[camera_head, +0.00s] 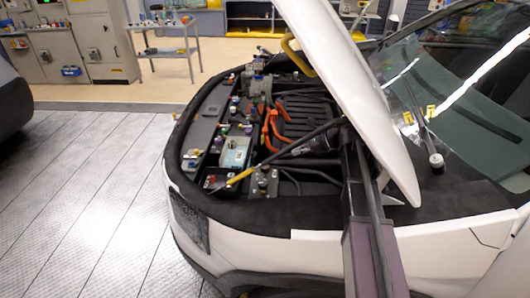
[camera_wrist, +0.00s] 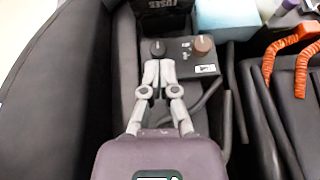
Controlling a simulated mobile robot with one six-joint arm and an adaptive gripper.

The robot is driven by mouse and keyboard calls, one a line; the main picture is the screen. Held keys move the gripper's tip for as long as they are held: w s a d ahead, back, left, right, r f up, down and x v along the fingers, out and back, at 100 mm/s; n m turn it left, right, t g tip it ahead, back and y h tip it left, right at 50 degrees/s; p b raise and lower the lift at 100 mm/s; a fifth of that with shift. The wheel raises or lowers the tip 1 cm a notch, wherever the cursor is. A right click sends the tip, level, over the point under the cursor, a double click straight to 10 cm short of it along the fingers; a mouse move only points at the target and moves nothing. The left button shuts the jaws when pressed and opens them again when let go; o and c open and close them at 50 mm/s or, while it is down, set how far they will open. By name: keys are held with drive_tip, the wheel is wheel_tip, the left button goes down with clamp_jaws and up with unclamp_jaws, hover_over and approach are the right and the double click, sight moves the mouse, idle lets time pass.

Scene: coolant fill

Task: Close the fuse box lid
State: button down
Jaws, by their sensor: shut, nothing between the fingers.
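The black fuse box (camera_head: 215,179) sits near the front rim of the engine bay in the head view. Its dark part marked "FUSES" (camera_wrist: 162,8) is cut off by the top edge of the wrist view. The lid's exact angle is too small to make out. My gripper (camera_wrist: 158,64) is shut and empty, with its fingertips close together just below a black knob in the wrist picture. I cannot tell whether they touch the knob. In the head view my wrist hangs under the raised hood and the fingertips are hard to make out.
A battery-like block (camera_head: 265,180) with a black knob and a brown knob (camera_wrist: 203,44) stands beside the fuse box. A light blue box (camera_head: 235,152) and orange cables (camera_wrist: 291,55) are close by. The white hood (camera_head: 355,85) is raised over my arm. A thin rod crosses the bay.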

drive_tip(key=shift+w, duration=0.15)
idle(0.3)
drive_tip(key=shift+a, duration=0.15)
drive_tip(key=a+r+b+x, duration=0.1)
drive_tip(key=b+x, duration=0.3)
drive_tip(key=x, duration=0.8)
drive_tip(key=shift+w+a+r, duration=0.2)
drive_tip(key=shift+a+r, duration=0.2)
drive_tip(key=shift+r, duration=0.15)
